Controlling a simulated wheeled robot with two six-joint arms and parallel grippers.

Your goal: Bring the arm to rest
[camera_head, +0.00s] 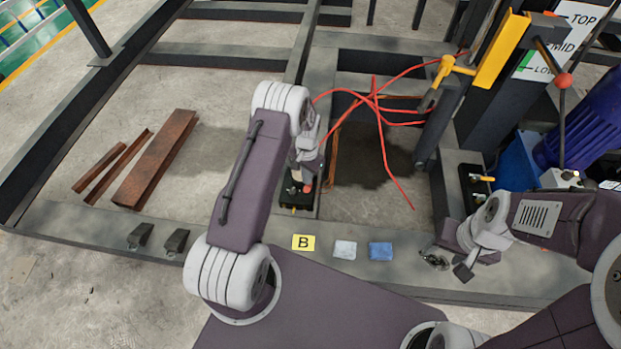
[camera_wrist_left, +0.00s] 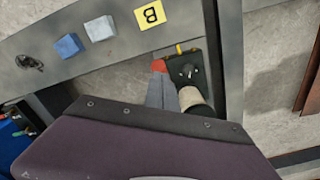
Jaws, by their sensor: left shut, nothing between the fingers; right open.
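My left gripper (camera_head: 306,184) hangs over the black box (camera_head: 289,200) at the end of the middle beam. My right gripper (camera_head: 449,258) is open, low over the front beam at the right, near a small dark coiled item. That item also shows in the left wrist view (camera_wrist_left: 29,62).
The front beam (camera_head: 90,224) carries a yellow B card (camera_head: 303,242), a white pad (camera_head: 345,250), a blue pad (camera_head: 381,251) and two dark blocks (camera_head: 176,241). Red cables (camera_head: 378,104) hang behind. Rusty bars (camera_head: 157,160) lie left. A yellow-handled post (camera_head: 500,50) stands right.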

